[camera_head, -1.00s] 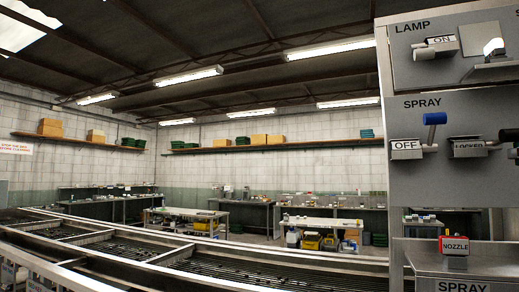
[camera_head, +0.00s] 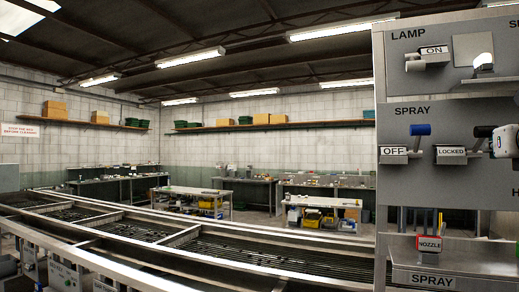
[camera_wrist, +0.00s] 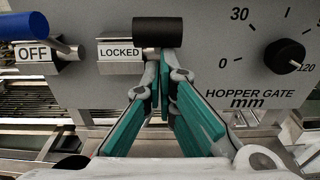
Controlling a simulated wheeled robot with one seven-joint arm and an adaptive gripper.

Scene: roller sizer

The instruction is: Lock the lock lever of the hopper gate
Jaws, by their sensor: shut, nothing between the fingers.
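The lock lever has a black cylindrical handle (camera_wrist: 157,32) on a short metal stem. It sits at the right end of a plate reading LOCKED (camera_wrist: 121,51), left of the hopper gate dial (camera_wrist: 284,56). In the head view the LOCKED plate (camera_head: 451,155) and the black handle (camera_head: 484,131) show near the right edge. My gripper (camera_wrist: 165,72) has teal-padded fingers that meet just below the handle, close to the stem. It is shut and empty. I cannot tell whether the fingertips touch the lever. Part of my wrist (camera_head: 506,141) shows at the right edge of the head view.
A blue-handled spray lever (camera_wrist: 38,25) beside an OFF plate (camera_wrist: 34,53) stands close on the left. Above on the panel is a lamp switch (camera_head: 430,57) reading ON. A red nozzle block (camera_head: 429,243) sits on a ledge below. A long roller bed (camera_head: 250,246) fills the lower left.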

